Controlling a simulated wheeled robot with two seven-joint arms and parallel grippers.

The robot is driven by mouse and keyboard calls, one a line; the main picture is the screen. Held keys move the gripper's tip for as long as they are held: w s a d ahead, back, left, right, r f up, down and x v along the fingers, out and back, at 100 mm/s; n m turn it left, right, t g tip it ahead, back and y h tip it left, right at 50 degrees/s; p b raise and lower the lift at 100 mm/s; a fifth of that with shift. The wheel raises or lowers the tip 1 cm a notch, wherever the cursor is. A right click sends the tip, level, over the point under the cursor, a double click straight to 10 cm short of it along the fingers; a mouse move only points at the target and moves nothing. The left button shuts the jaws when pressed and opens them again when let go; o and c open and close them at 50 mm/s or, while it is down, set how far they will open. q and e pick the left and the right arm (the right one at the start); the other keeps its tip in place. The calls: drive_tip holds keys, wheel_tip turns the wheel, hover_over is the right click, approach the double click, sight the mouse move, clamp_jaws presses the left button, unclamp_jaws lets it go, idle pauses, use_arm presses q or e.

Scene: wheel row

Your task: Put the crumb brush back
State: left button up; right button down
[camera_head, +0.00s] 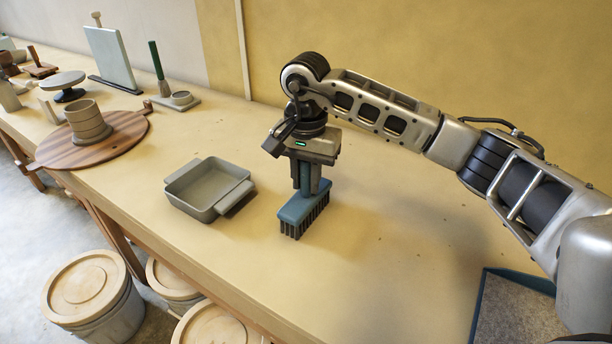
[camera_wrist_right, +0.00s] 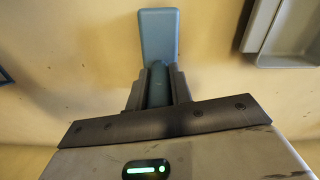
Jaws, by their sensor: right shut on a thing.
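The crumb brush (camera_head: 298,209) has a blue block, dark bristles pointing down and an upright blue handle. My right gripper (camera_head: 307,186) is shut on the handle, with the block just below the fingers. In the right wrist view the brush block (camera_wrist_right: 159,33) sticks out beyond the fingers, and my right gripper (camera_wrist_right: 158,78) has one finger on each side of the handle. The bristles are at or just above the table; I cannot tell if they touch. My left gripper is not in view.
A grey two-handled dish (camera_head: 180,203) stands left of the brush. A blue-edged tray with a speckled grey inside (camera_head: 515,312) lies at the lower right. A round wooden board (camera_head: 120,135) bears a ringed pot (camera_head: 88,122). The table between brush and blue-edged tray is clear.

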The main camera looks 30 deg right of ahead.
drive_tip(key=c, duration=1.3)
unclamp_jaws()
drive_tip(key=shift+o, duration=0.2)
wheel_tip(320, 180, up, 12)
drive_tip(key=shift+r+p, duration=0.2)
drive_tip(key=shift+p, duration=0.1)
